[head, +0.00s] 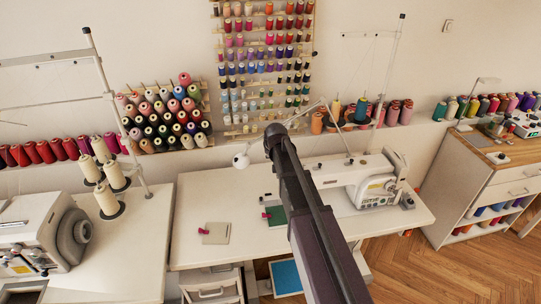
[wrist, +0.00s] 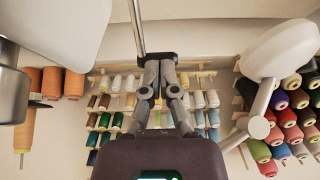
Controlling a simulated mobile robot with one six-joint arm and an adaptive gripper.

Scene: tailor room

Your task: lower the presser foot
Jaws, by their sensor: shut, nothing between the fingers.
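The white sewing machine (head: 377,188) stands on the right part of the middle table in the head view. The presser foot cannot be made out; my dark arm covers the area left of the machine. In the wrist view a large smooth white body (wrist: 60,30), which looks like part of the machine, fills the upper left. My gripper (wrist: 157,60) is shut and empty in the wrist view, fingertips together. A thin metal rod (wrist: 137,25) passes just beside the fingertips; I cannot tell whether they touch. My gripper is hidden in the head view.
A white lamp head (head: 241,160) is at the table's back left and on the wrist view's right (wrist: 280,48). Thread racks (head: 262,70) line the wall. A pale cloth square (head: 216,233) lies on the white table (head: 190,205). Another machine (head: 42,235) stands left.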

